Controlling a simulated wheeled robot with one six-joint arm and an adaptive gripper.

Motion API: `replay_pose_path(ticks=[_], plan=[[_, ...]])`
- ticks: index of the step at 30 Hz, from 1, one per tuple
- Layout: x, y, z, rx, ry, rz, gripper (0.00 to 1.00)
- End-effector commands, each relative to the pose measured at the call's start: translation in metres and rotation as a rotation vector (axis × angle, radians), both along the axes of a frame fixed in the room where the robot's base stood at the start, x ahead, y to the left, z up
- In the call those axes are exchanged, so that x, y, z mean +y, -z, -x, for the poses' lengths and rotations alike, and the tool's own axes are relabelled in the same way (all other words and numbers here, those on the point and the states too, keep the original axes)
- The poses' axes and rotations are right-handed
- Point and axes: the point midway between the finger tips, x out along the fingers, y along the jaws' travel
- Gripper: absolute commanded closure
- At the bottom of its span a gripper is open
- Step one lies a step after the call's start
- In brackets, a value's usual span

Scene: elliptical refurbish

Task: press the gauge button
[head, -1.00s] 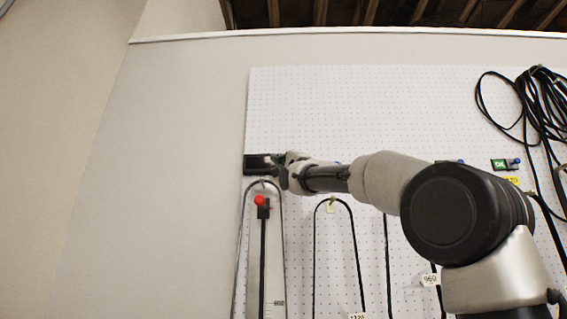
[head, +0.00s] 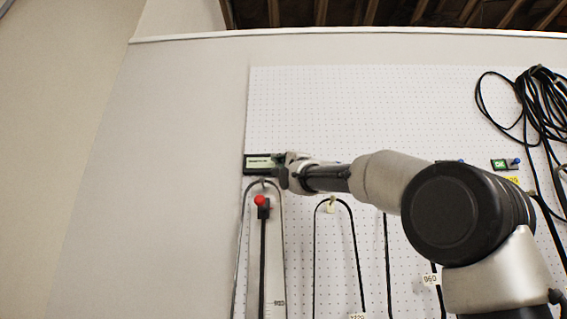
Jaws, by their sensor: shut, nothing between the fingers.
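The gauge (head: 259,163) is a small dark box on the left edge of the white pegboard. Its display is lit pale green with dark characters too small to read. My gripper (head: 281,168) is shut and empty at the right end of the gauge. It covers that end, so the button is hidden, and I cannot tell whether the fingertips touch it.
Below the gauge hangs a grey loop around a ruler strip with a red knob (head: 260,200). Dark belt loops with tags (head: 431,280) hang to the right. A green-faced box (head: 501,164) and a coiled black cable (head: 543,105) are at the far right.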

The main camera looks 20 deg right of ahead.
Motion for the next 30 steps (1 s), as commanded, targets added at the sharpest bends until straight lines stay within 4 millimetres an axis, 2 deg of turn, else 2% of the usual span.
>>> replay_pose_path(ticks=[3,14,30], plan=[[0.002,-0.001,0.007,-0.001,-0.001,-0.001,1.00],[0.003,0.000,0.010,0.000,-0.001,-0.002,1.00],[0.020,-0.001,0.061,-0.001,-0.001,-0.001,1.00]])
